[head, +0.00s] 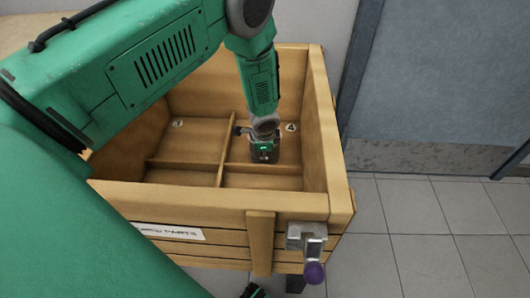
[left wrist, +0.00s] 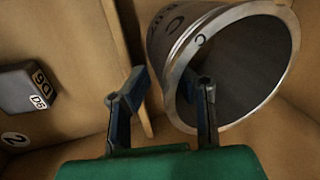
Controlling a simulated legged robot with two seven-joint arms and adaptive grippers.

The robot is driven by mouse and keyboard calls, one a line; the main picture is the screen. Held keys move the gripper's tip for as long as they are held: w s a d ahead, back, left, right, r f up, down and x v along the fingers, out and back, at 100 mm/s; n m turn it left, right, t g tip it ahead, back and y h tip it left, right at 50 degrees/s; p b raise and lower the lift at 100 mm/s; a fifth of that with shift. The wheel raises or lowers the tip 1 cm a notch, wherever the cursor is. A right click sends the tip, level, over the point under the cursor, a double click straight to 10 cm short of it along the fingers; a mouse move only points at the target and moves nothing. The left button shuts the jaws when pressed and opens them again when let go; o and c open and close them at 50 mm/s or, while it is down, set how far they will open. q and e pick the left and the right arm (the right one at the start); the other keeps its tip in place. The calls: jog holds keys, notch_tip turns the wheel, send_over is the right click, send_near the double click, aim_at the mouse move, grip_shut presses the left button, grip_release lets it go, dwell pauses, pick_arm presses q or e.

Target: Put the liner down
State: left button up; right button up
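The liner (left wrist: 172,55) is a hollow metal cylinder with a bright rim and dark lettering, including a C, on its outside. In the left wrist view it is at the upper right, its open end towards the camera. My left gripper (left wrist: 165,88) is open. One finger is left of the liner's outer wall, and the other overlaps its rim and mouth. Contact cannot be told. In the head view my left gripper (head: 263,155) is low inside the wooden crate (head: 245,200), near the label 4; the liner is not clearly visible there.
Thin wooden dividers (head: 222,150) split the crate into compartments. A metal latch with a purple knob (head: 314,272) is on the crate's front. Tiled floor is clear at the right.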

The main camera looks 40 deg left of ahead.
pick_arm(q)
jog(key=shift+a, duration=0.1)
jog(key=shift+d+r, duration=0.3)
jog(key=shift+d, duration=0.05)
jog(key=p+v, duration=0.4)
jog(key=v, duration=0.8)
jog(key=shift+p, duration=0.3)
jog(key=shift+a+f, duration=0.1)
